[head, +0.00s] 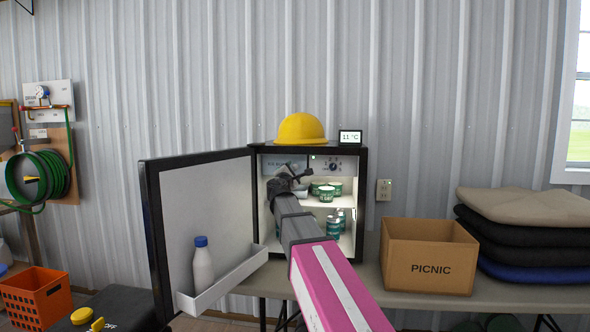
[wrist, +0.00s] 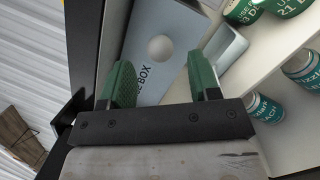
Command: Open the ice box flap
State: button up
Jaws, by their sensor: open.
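The ice box flap (head: 274,161) is a grey-blue panel at the upper left inside the small fridge (head: 362,205). In the wrist view the flap (wrist: 172,28) shows partly hidden "ICE BOX" lettering and a round pale knob (wrist: 160,48). The flap looks closed. My gripper (wrist: 162,80) is open, with its green fingers apart and nothing held between them. The knob appears just beyond the fingertips, in line with the gap; I cannot tell whether they touch. In the head view my gripper (head: 285,176) is in front of the flap and covers part of it.
The fridge door (head: 200,190) stands open at left, with a white bottle (head: 203,268) in its shelf. Green tins (head: 326,194) and cans (head: 333,228) are right of and below my gripper. A yellow hard hat (head: 301,128) sits on top. A picnic box (head: 430,268) stands right.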

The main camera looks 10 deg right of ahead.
aim_at(294, 169)
jog(key=x, duration=0.4)
jog(key=shift+w+d, duration=0.15)
jog(key=shift+w, duration=0.1)
grip_shut()
jog(key=shift+s+a+m+g+h, duration=0.8)
jog(key=shift+s+g+h, duration=0.05)
jog(key=shift+h, duration=0.4)
jog(key=shift+s+a+m+g+h, duration=0.8)
jog(key=shift+s+g+h, duration=0.05)
jog(key=shift+h, duration=0.4)
jog(key=shift+s+a+m+g+h, duration=0.5)
jog(key=shift+a+m+g+h, duration=0.2)
jog(key=shift+g, duration=0.1)
jog(key=shift+s+a+m+g+h, duration=0.5)
jog(key=shift+a+m+g+h, duration=0.1)
jog(key=shift+g+h, duration=0.15)
